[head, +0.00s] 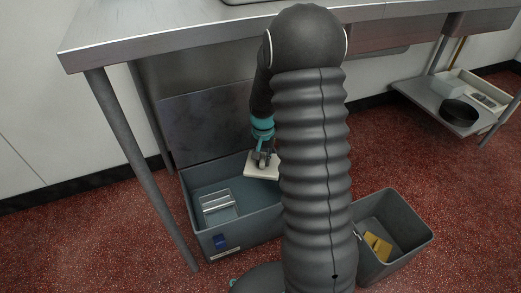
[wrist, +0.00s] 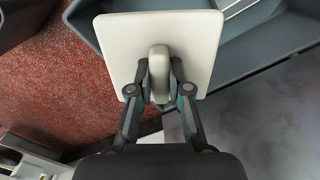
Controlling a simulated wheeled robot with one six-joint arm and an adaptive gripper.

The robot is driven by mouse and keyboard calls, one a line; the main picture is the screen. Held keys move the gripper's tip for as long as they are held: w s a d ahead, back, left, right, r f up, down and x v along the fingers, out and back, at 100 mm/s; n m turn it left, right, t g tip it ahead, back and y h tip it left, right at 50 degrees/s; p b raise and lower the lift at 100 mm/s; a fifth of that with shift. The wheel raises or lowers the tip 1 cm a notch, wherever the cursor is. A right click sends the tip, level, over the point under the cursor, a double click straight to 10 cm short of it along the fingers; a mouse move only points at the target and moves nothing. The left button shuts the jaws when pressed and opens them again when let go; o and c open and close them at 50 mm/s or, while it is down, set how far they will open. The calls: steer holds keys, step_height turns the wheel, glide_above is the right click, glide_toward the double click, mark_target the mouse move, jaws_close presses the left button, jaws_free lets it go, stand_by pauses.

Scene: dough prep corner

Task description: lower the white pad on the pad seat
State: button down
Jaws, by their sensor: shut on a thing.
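The white pad (head: 258,174) is a flat, pale square plate with an upright knob. My gripper (head: 262,160) is shut on the knob; the wrist view shows my two fingers (wrist: 159,74) on either side of it and the pad (wrist: 118,38) beyond. The pad is held over the right part of a blue-grey bin (head: 250,229), partly hidden by my arm. A light-outlined square with silver bars (head: 217,203) lies at the bin's left and looks like the pad seat. Its bars seem to show at the wrist view's top right (wrist: 236,8).
A smaller grey bin (head: 411,243) with yellow pieces (head: 377,246) stands at the right. A steel table (head: 180,37) with a leg (head: 140,165) stands over the left and back. A low shelf (head: 425,98) holds a black round pan (head: 460,112). Red speckled floor is free at front left.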

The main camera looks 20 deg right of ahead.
steer(key=shift+w+d+r, duration=0.15)
steer(key=shift+w+r, duration=0.2)
steer(key=shift+r, duration=0.35)
steer(key=shift+f, duration=0.1)
steer(key=shift+f+b, duration=0.4)
steer(key=shift+f, duration=0.2)
steer(key=shift+w+d+f+b, duration=0.1)
steer(key=shift+w+f+b, duration=0.1)
steer(key=shift+f, duration=0.3)
steer(key=shift+w+f+b, duration=0.1)
steer(key=shift+f+b, duration=0.1)
steer(key=shift+f, duration=0.25)
steer(key=shift+s+f+b, duration=0.15)
steer(key=shift+f+b, duration=1.65)
steer(key=shift+f, duration=2.8)
steer(key=shift+s+f+b, duration=0.1)
steer(key=shift+f+b, duration=1.65)
steer(key=shift+f, duration=2.8)
steer(key=shift+f, duration=0.7)
steer(key=c, duration=1)
jaws_free()
